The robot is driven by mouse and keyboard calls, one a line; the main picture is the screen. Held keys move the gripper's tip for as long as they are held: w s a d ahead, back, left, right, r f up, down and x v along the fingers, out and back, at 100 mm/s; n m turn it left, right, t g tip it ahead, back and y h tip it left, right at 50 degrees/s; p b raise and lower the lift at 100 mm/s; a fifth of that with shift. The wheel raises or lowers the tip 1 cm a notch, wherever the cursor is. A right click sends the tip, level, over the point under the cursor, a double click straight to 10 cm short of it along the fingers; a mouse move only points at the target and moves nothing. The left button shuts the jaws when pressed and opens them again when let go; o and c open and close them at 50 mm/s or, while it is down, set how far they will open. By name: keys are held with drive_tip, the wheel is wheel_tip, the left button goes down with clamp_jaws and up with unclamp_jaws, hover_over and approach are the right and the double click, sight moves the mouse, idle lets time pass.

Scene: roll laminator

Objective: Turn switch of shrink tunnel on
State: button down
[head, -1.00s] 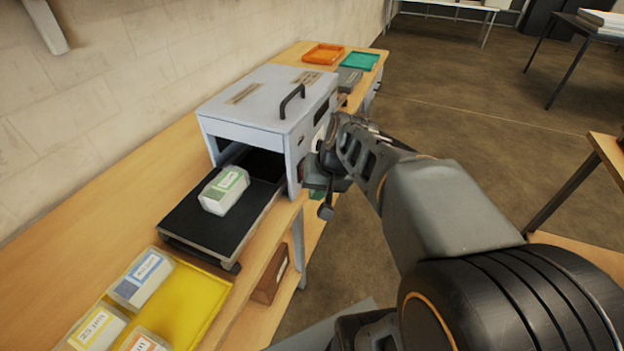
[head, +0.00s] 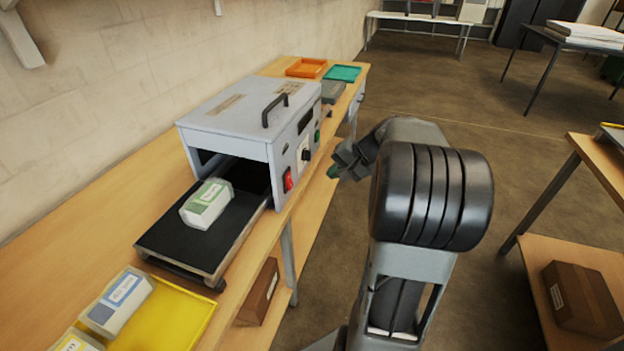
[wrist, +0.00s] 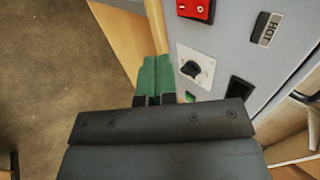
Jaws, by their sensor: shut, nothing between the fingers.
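The shrink tunnel (head: 235,118) is a grey box with a black handle on top, standing on the wooden bench. Its red rocker switch (head: 288,180) is on the right side panel, near the tunnel mouth. The switch also shows at the top of the wrist view (wrist: 195,9). A black knob (wrist: 191,69) on a white plate sits beside it on the panel. My gripper (head: 334,172) is to the right of the panel, apart from it in the head view. In the wrist view its green fingers (wrist: 155,76) are together and empty, beside the knob plate.
A green-labelled pack (head: 207,204) lies on the tunnel's black conveyor (head: 165,232). A yellow tray (head: 180,315) with packs stands at the front of the bench. Orange (head: 306,67) and teal (head: 342,73) trays are behind the tunnel.

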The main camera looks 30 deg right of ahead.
sight(289, 181)
drive_tip(key=shift+w+a+r+p+x, duration=0.2)
drive_tip(key=shift+a+r+p+x, duration=0.1)
drive_tip(key=shift+x, duration=1.8)
drive_tip(key=shift+w+a+r+p+x, duration=0.2)
drive_tip(key=shift+w+r+p+x, duration=0.1)
drive_tip(key=shift+x, duration=1.8)
drive_tip(key=shift+w+a+r+p+x, duration=0.2)
drive_tip(key=shift+r+p+x, duration=0.1)
drive_tip(key=shift+x, duration=1.85)
drive_tip(key=f+b, duration=0.1)
drive_tip(key=b, duration=0.2)
drive_tip(key=shift+w, duration=0.1)
drive_tip(key=shift+a+r+t+y, duration=0.1)
drive_tip(key=shift+r+t+y, duration=0.2)
drive_tip(key=shift+r, duration=0.25)
